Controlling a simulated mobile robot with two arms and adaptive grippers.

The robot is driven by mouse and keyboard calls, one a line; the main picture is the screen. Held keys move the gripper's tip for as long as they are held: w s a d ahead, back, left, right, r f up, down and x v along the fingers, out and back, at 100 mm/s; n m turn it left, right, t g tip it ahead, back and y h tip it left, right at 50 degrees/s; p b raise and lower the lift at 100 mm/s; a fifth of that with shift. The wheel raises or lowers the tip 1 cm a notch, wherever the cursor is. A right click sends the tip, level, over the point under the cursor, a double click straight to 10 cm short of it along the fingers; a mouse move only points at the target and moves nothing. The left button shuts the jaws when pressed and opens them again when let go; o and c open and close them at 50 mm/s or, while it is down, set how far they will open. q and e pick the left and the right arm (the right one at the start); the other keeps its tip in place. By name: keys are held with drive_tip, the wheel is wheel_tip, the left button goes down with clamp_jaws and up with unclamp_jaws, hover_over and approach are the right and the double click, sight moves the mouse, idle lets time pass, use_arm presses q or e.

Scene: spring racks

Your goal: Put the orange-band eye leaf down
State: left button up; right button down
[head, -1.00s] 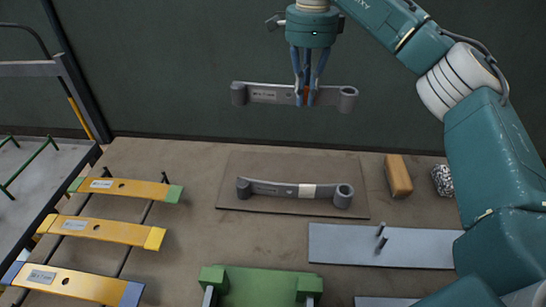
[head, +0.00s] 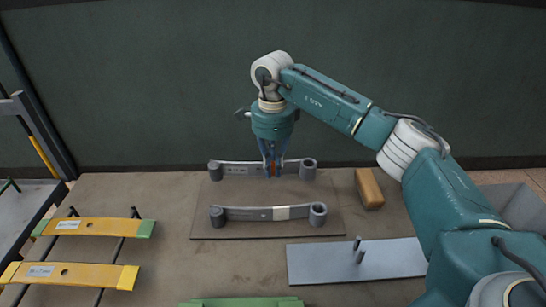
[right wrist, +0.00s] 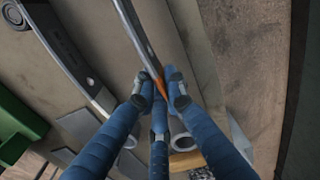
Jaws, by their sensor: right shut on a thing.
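The orange-band eye leaf (head: 236,169) is a grey, slightly bowed bar with a rolled eye at each end. My right gripper (head: 272,173) points down, shut on its middle at the orange band. The leaf lies level over the back part of the brown mat (head: 222,192); I cannot tell whether it touches. In the right wrist view the fingers (right wrist: 158,90) close around the orange band, hiding part of it. A similar leaf with a cream band (head: 248,213) lies on the mat in front, apart from the held one. My left gripper is not in view.
A wooden block (head: 369,188) stands right of the mat. A grey plate with two pegs (head: 310,262) lies in front. Yellow leaves (head: 95,228) rest on a rack at the left. A green fixture (head: 240,302) shows at the bottom edge.

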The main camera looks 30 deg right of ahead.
sight(273, 188)
wheel_tip(273, 188, down, 4)
drive_tip(key=shift+r+p, duration=0.25)
drive_tip(key=shift+p, duration=0.05)
drive_tip(key=shift+f, duration=0.25)
drive_tip(key=shift+f, duration=0.15)
drive_tip(key=c, duration=1.8)
unclamp_jaws()
drive_tip(key=shift+s, duration=0.1)
wheel_tip(273, 188, up, 12)
drive_tip(key=shift+r+b, duration=0.1)
drive_tip(key=shift+b, duration=0.9)
